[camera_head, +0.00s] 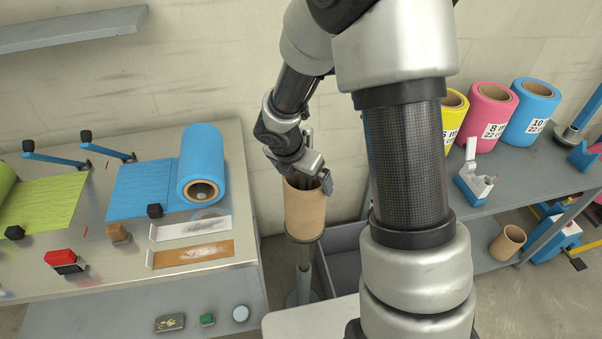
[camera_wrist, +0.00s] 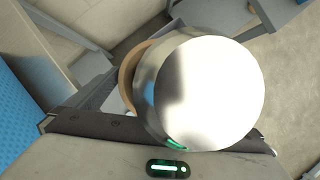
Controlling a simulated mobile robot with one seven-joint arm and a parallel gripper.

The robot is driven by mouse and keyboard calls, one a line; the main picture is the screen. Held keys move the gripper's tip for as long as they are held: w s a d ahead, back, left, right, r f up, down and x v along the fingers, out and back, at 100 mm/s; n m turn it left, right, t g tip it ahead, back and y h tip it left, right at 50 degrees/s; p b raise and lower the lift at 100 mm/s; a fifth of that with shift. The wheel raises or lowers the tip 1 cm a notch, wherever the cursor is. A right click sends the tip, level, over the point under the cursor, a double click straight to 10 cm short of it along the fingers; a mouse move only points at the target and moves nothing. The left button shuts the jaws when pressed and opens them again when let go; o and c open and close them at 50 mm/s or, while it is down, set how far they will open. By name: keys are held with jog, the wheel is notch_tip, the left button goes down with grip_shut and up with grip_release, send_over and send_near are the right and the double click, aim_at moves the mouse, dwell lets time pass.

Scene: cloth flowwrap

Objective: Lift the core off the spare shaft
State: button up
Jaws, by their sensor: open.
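The core (camera_head: 305,218), a brown cardboard tube, sits upright around the spare shaft (camera_head: 304,272), a grey metal post. The post shows below the core, and a thin part of it shows above my gripper. My gripper (camera_head: 310,183) is open at the core's upper rim; whether its fingers touch the wall cannot be told. In the wrist view the shaft's bright round end (camera_wrist: 210,92) fills the middle, close to the camera. Part of the core's brown rim (camera_wrist: 127,78) shows behind it.
A metal table (camera_head: 190,293) at left carries a blue roll (camera_head: 203,160) and tools.

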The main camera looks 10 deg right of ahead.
aim_at(303, 131)
jog(key=shift+d+f, duration=0.1)
jog(key=shift+f, duration=0.1)
jog(key=c, duration=1)
jog(key=o, duration=0.5)
jog(key=shift+w+r, duration=0.1)
jog(key=c, duration=0.3)
jog(key=shift+r+p, duration=5)
jog(key=shift+r, duration=2)
